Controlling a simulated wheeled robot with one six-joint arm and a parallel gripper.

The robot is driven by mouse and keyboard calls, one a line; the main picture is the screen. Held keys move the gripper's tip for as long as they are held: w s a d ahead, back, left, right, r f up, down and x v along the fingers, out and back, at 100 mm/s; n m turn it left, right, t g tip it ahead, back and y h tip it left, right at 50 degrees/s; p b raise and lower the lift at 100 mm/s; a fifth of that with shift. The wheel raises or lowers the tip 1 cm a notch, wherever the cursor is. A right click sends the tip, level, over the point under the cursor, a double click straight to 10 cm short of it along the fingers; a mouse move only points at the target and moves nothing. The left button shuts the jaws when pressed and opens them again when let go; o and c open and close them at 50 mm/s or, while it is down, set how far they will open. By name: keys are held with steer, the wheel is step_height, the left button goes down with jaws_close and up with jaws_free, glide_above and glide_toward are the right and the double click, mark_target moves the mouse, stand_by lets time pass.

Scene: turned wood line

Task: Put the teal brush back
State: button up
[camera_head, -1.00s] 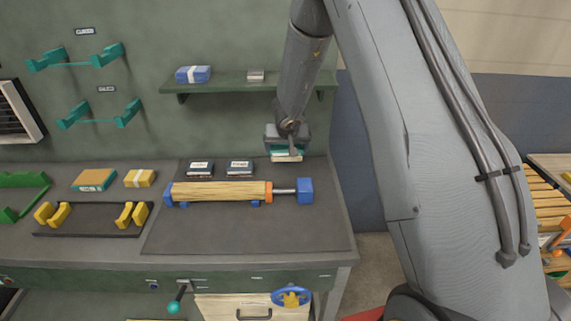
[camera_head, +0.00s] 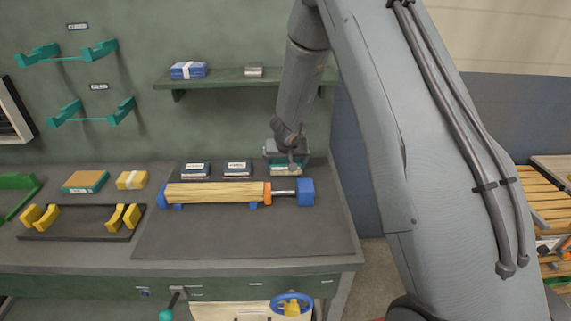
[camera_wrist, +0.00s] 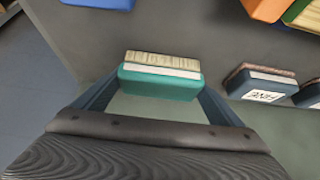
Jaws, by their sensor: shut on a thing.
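The teal brush (camera_wrist: 158,85) has a teal back, a white band and pale bristles. My gripper (camera_wrist: 155,100) is shut on it, with one finger on each side in the wrist view. In the head view the brush (camera_head: 286,170) is partly hidden under my gripper (camera_head: 286,155), low over the back right of the bench mat (camera_head: 230,238). I cannot tell whether it touches the mat. Two dark blocks with white labels, one on the left (camera_head: 195,169) and one on the right (camera_head: 237,168), lie in a row to its left.
A wood cylinder (camera_head: 215,192) lies in a blue-ended clamp just in front of the brush. A shelf (camera_head: 225,79) with a blue pack (camera_head: 188,70) hangs on the wall behind. A black tray (camera_head: 75,234) with yellow cradles stands at left. The front of the mat is clear.

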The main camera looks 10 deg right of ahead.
steer(key=shift+f, duration=0.1)
steer(key=o, duration=0.8)
